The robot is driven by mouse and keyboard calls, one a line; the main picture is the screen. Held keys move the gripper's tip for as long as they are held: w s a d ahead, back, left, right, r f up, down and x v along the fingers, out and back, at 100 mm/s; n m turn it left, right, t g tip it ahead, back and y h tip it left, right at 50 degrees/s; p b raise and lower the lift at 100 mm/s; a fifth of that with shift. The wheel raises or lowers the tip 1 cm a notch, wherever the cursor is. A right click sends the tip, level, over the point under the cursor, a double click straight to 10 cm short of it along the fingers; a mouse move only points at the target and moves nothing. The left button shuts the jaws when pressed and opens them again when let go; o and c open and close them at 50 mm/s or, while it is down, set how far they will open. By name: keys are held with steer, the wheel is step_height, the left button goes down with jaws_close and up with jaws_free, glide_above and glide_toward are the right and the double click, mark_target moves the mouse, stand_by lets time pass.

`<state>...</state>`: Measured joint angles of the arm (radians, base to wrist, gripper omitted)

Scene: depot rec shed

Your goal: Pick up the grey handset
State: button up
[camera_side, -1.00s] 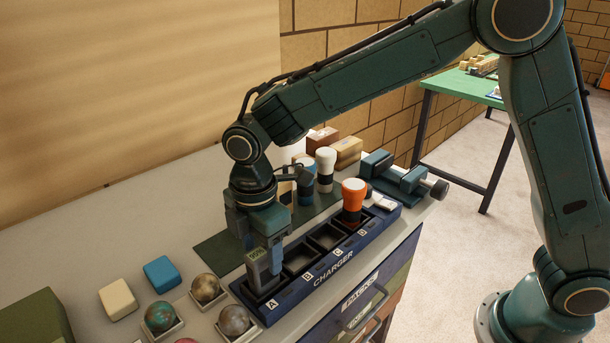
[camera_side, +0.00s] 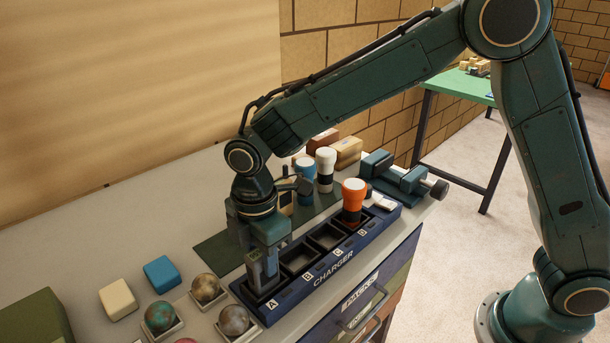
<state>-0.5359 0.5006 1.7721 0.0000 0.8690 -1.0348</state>
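The grey handset (camera_side: 254,276) stands upright in bay A, at the left end of the dark blue charger (camera_side: 318,284). My gripper (camera_side: 262,262) points straight down over bay A, its fingers lowered around or beside the handset's upper part. One finger shows just right of the handset; the gripper body hides the handset's top and much of the other finger. I cannot tell whether the fingers touch the handset.
Bays B and C are empty; an orange torch (camera_side: 352,203) stands in bay D. White (camera_side: 326,166) and blue torches stand behind. A green vice (camera_side: 405,177) is at right. Balls in trays (camera_side: 206,289), a white block (camera_side: 118,299) and a blue block (camera_side: 162,272) lie left.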

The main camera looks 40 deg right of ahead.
steer(key=shift+r, duration=0.15)
step_height(320, 180, up, 20)
stand_by(0.8)
stand_by(0.6)
